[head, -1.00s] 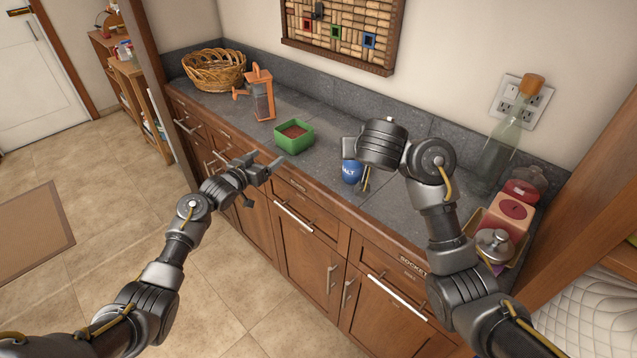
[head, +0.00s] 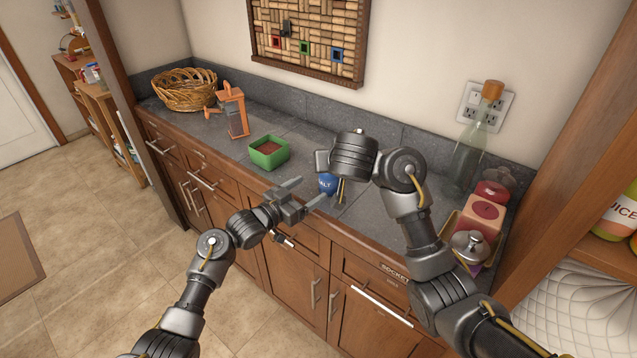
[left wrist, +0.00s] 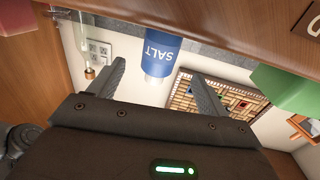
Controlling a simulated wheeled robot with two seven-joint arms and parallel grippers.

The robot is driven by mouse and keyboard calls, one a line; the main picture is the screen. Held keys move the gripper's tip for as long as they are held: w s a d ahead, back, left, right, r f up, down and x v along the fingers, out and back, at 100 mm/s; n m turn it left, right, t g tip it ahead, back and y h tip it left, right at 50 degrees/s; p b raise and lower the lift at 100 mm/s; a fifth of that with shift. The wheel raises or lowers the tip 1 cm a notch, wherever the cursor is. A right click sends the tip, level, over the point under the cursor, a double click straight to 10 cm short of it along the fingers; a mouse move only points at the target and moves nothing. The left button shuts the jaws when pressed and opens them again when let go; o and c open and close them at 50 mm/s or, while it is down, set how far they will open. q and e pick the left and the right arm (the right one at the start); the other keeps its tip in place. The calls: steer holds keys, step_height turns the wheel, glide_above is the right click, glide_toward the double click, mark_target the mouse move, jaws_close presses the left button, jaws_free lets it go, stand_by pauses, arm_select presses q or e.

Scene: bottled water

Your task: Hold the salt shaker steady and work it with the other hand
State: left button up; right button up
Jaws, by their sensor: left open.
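The blue salt shaker (head: 327,184), with white lettering, stands on the counter near its front edge. In the left wrist view the shaker (left wrist: 162,52) shows ahead, between the directions of the two fingers. My left gripper (head: 312,192) is open and empty, its fingers pointing toward the shaker from the left front. My right gripper (head: 323,163) is just above and beside the shaker in the head view.
A green box (head: 269,153) with brown contents sits left of the shaker. An orange-framed grinder (head: 235,113) and a wicker basket (head: 184,90) stand farther left. A glass bottle (head: 468,151) and jars crowd the right end. The counter (head: 300,147) behind the green box is clear.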

mark_target(322, 181)
arm_select(q)
steer(key=x, duration=0.7)
steer(key=shift+w+d, duration=0.1)
steer(key=shift+w, duration=0.1)
steer(key=c, duration=1.1)
steer(key=shift+c, duration=0.2)
steer(key=o, duration=0.3)
steer(key=shift+c, duration=0.8)
